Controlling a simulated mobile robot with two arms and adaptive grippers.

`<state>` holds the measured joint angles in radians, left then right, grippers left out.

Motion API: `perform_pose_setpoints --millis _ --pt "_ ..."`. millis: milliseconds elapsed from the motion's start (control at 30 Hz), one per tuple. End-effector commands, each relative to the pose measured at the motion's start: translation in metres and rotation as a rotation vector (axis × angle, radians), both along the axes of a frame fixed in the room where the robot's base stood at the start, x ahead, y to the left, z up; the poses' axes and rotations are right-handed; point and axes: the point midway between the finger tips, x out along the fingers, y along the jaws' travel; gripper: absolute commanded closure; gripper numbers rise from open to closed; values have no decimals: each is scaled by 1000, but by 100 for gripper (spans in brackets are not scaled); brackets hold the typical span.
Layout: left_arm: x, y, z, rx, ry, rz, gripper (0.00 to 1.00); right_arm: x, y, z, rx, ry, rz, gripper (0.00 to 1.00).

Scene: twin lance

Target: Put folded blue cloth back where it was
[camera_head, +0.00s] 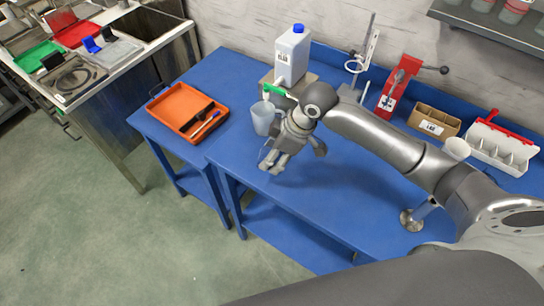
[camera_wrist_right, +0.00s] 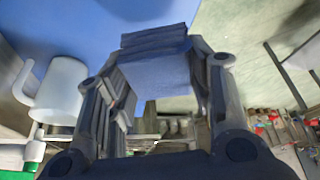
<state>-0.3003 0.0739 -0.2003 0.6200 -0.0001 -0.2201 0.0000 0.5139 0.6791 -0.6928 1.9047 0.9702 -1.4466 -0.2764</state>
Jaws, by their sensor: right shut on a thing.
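My right gripper (camera_head: 275,165) reaches in from the right and hangs over the front part of the blue table (camera_head: 330,205), fingers pointing down. In the right wrist view its fingers (camera_wrist_right: 158,85) are closed on the folded blue cloth (camera_wrist_right: 155,72), which shows as a flat, layered, grey-blue pad between them. In the head view the fingers mostly hide the cloth, and I cannot tell whether it touches the table. My left gripper is not in view.
A pale blue jug (camera_head: 263,117) stands close beside the gripper. A white jerrycan (camera_head: 292,55) is behind it. An orange tray (camera_head: 178,103) lies to the left. A cardboard box (camera_head: 434,121) and a white bin (camera_head: 500,150) are at the back right. The table's front middle is clear.

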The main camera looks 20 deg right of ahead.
Motion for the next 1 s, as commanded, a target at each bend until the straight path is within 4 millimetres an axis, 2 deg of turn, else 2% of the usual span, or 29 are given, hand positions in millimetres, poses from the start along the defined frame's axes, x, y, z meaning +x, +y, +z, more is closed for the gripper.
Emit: perform_pose_setpoints --millis 100,233,467,567,700,1000 --pt "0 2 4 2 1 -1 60 15 -3 -17 1 3 -2 71" --pt "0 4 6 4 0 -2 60 25 -4 -30 2 1 -1 71" --pt "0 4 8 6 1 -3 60 34 -6 -42 1 1 -1 71" --pt "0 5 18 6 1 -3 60 33 -7 -55 1 5 -1 71" --pt "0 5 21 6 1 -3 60 34 -7 -70 0 0 -1 71" --pt "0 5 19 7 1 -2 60 34 -7 -73 0 -2 1 71"
